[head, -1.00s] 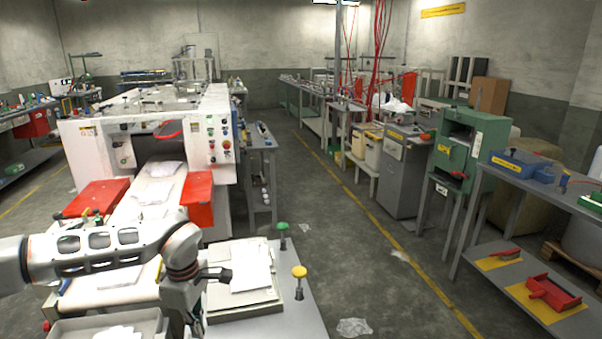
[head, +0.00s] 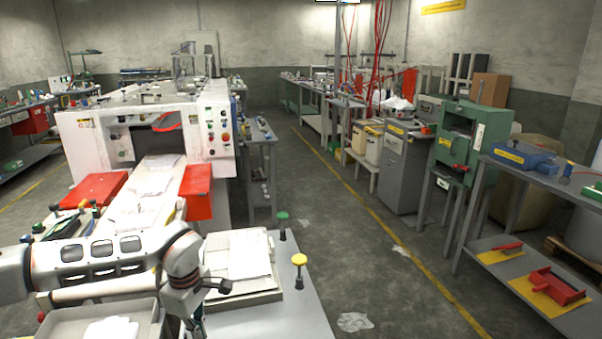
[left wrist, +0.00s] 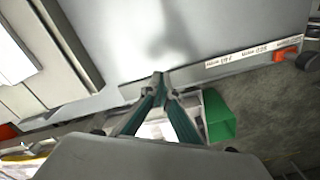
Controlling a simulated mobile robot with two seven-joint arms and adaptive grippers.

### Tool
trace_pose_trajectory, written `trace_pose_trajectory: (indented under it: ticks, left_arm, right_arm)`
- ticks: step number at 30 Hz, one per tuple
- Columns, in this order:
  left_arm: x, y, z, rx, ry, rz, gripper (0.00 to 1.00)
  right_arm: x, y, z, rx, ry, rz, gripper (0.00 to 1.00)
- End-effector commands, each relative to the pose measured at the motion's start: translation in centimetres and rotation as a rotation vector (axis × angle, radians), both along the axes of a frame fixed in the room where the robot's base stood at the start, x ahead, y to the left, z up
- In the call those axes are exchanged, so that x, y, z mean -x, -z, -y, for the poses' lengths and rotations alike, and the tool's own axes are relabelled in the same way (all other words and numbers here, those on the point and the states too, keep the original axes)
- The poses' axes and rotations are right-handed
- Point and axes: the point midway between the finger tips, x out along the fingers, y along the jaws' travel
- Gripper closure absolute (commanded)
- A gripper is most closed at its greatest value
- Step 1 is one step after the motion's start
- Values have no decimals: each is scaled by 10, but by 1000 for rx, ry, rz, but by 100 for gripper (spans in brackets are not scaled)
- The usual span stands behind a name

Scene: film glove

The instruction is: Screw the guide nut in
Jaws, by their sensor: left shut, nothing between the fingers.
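I cannot tell for certain which part is the guide nut. A green-topped knob (head: 282,217) and a yellow-topped knob (head: 299,261) stand upright on dark stems at the right edge of the grey bench (head: 290,320). My left gripper (left wrist: 160,75) is shut and empty in the left wrist view, its fingertips together over a pale metal edge. In the head view its arm comes in from the left, and the gripper is low beside the bench, mostly hidden. It is well left of both knobs. My right gripper is out of view.
A paper stack on a pad (head: 250,262) lies on the bench. A grey tray (head: 62,326) holding white material is at the lower left. A large white machine (head: 215,130) stands behind. The left wrist view shows a green box (left wrist: 219,115) and an orange part (left wrist: 287,53). The aisle right is mostly clear.

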Motion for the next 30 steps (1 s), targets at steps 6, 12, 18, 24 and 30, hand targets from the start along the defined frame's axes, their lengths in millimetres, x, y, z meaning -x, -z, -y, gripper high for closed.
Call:
trace_pose_trajectory:
  ticks: [6, 12, 18, 24, 30]
  left_arm:
    - [0, 3, 0, 0, 0, 1, 100]
    - [0, 3, 0, 0, -1, 0, 100]
    - [0, 3, -2, -1, -1, 0, 100]
    - [1, 3, -4, -1, -2, 0, 100]
    - [1, 3, -6, -1, -2, 0, 100]
  right_arm:
    - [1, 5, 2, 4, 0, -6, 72]
    - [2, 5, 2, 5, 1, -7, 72]
    - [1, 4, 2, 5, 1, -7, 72]
    - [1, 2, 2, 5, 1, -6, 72]
    - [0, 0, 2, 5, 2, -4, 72]
